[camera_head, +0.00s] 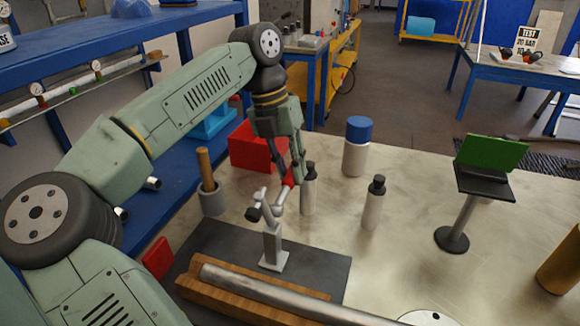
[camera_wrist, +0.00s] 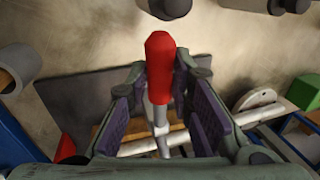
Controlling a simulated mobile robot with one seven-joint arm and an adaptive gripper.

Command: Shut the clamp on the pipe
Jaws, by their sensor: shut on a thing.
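The clamp (camera_head: 272,245) is a grey metal upright on a small base, with a red handle (camera_head: 288,178) and an arm ending in a dark pad (camera_head: 253,214). The pad is in the air, apart from the pipe. The silvery pipe (camera_head: 280,297) lies on a wooden block (camera_head: 225,301) in front of the clamp. My gripper (camera_head: 291,176) reaches down from above and is shut on the red handle. In the wrist view the red handle (camera_wrist: 160,68) stands between the two fingers, and the pipe (camera_wrist: 140,146) runs behind them, partly hidden.
Two dark-capped bottles (camera_head: 309,190) (camera_head: 373,205) stand right of my gripper, the first very close. A blue-capped bottle (camera_head: 357,147), a red bin (camera_head: 252,148) and a mortar with pestle (camera_head: 211,196) stand around. A green-topped stand (camera_head: 468,205) is at right. Bare tabletop lies between.

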